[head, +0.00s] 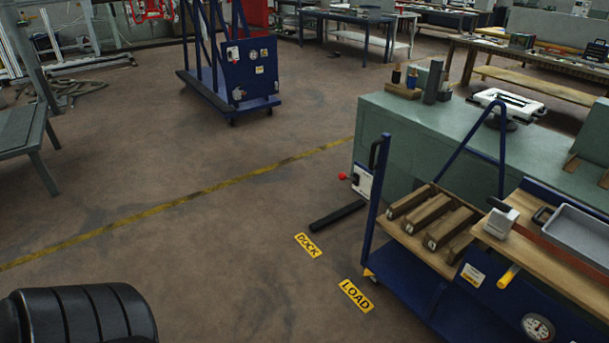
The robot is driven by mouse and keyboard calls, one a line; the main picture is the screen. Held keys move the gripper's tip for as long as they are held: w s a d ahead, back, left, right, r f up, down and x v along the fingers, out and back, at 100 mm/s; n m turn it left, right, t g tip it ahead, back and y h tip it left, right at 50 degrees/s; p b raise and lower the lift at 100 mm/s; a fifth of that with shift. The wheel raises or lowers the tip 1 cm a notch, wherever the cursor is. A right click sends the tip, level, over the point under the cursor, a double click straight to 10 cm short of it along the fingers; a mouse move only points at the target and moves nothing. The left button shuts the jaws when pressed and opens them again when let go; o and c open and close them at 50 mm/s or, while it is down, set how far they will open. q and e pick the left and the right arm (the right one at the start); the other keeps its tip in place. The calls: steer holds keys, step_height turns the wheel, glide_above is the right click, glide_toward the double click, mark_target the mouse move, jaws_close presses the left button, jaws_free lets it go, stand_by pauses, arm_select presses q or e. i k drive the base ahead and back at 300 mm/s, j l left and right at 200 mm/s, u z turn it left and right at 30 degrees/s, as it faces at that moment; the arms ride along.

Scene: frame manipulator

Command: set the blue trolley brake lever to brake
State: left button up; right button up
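A blue trolley (425,300) stands at the lower right, carrying wooden blocks on its deck. Its upright post and black push handle (374,152) are at its left end. A lever with a red knob (342,176) sticks out to the left of a white panel (362,183) behind that post; I cannot tell whether it belongs to the trolley. A yellow handle (508,276) shows on the trolley's front side. No brake marking is legible. A second blue trolley (250,72) with an A-frame stands farther back. Neither gripper is in view.
Yellow DOCK (308,245) and LOAD (356,296) labels and a black bar (337,215) lie on the floor left of the near trolley. A green workbench (400,115) stands behind it. A black ribbed part shows lower left.

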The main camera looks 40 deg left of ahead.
mark_target(341, 176)
steer(key=u, duration=1.4)
steer(key=i+l+u, duration=0.2)
steer(key=u, duration=0.25)
steer(key=i+l+u, duration=0.4)
steer(key=i+l, duration=0.25)
steer(key=l, duration=0.15)
steer(key=i+l+u, duration=0.15)
steer(key=l, duration=0.25)
steer(key=i+l, duration=0.35)
steer(key=l+u, duration=0.05)
